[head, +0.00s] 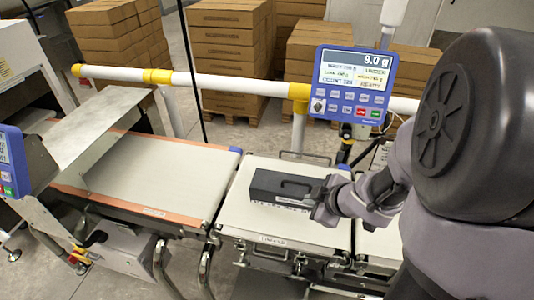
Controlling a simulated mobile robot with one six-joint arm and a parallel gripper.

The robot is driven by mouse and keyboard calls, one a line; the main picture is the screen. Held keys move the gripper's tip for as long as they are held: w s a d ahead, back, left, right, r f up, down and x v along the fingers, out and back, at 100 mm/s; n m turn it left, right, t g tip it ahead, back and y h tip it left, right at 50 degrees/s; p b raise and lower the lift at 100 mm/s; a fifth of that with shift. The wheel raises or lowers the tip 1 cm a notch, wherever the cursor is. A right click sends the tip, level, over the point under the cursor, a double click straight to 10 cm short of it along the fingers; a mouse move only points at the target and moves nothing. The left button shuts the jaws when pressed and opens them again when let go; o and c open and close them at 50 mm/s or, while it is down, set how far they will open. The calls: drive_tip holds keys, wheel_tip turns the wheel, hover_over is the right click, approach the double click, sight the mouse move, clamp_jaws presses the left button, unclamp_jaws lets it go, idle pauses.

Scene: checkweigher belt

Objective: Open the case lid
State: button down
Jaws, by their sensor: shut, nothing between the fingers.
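The dark grey case (262,187) lies on the white weighing platform (258,226), long side across it, with a pale label strip on its front. A raised dark shape like a handle shows on top. The lid looks closed. My gripper (318,208) is at the right end of the case, close to it. The fingers are shut and empty. Whether they touch the case cannot be told, and my gripper hides part of its right end.
A display (354,84) reading 9.0 g stands behind the platform. A white guard rail (215,82) runs behind. A conveyor belt (165,170) lies to the left, empty. Stacked cartons (228,60) stand at the back.

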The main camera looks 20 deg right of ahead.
drive_tip(key=p, duration=0.3)
drive_tip(key=b, duration=0.3)
approach(292, 189)
drive_tip(key=f, duration=0.1)
drive_tip(key=w+f, duration=0.1)
drive_tip(key=a+f, duration=0.1)
drive_tip(key=shift+w+f, duration=0.15)
drive_tip(key=shift+w, duration=0.15)
drive_tip(key=shift+w+d+p, duration=0.3)
drive_tip(key=shift+w+d, duration=0.1)
drive_tip(key=shift+w, duration=0.1)
